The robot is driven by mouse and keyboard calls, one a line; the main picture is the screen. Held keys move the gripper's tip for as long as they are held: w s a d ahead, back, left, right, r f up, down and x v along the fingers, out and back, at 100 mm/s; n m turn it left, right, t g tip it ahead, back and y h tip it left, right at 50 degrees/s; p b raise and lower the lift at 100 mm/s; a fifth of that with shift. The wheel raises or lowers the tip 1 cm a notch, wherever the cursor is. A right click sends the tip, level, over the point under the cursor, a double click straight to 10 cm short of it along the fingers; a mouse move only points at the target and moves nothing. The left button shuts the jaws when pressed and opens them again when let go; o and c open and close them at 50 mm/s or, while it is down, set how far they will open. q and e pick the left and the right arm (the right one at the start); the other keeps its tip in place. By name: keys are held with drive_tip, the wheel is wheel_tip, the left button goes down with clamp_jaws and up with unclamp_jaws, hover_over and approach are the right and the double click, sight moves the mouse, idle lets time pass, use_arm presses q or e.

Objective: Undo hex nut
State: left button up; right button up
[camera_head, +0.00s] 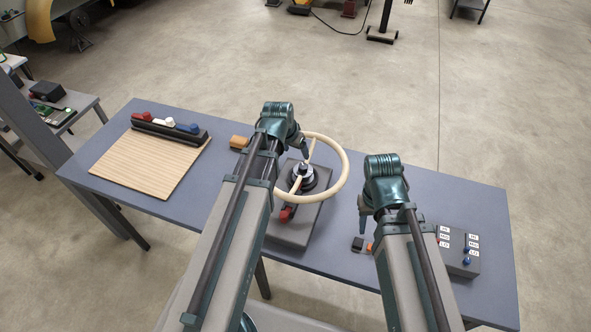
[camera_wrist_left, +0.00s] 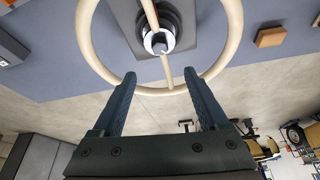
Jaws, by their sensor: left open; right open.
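The hex nut appears to be the small metal piece at the hub of the cream handwheel, shown in the left wrist view (camera_wrist_left: 158,42); its exact shape is hard to make out. The handwheel (camera_head: 342,172) stands on a dark grey base (camera_head: 290,232) on the table. My left gripper (camera_head: 304,153) is over the wheel near the hub; its fingers (camera_wrist_left: 158,76) are apart and empty, with the hub beyond them in the wrist view. My right gripper (camera_head: 363,216) hangs right of the wheel over the table, its fingertips small and partly hidden.
The blue-grey table (camera_head: 450,200) holds a ribbed wooden board (camera_head: 150,163), a black rack (camera_head: 170,130) with red, white and blue knobs, a tan block (camera_head: 239,142), and a switch panel (camera_head: 458,250). A red part (camera_head: 287,213) sits on the wheel's base.

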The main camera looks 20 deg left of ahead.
sight(303, 166)
use_arm(q)
drive_tip(key=shift+w+f, duration=0.1)
drive_tip(key=shift+w, duration=0.05)
drive_tip(key=b+x, duration=1.2)
drive_tip(key=x, duration=0.1)
drive_tip(key=shift+f+b, duration=0.4)
drive_tip(key=shift+d, duration=0.1)
clamp_jaws()
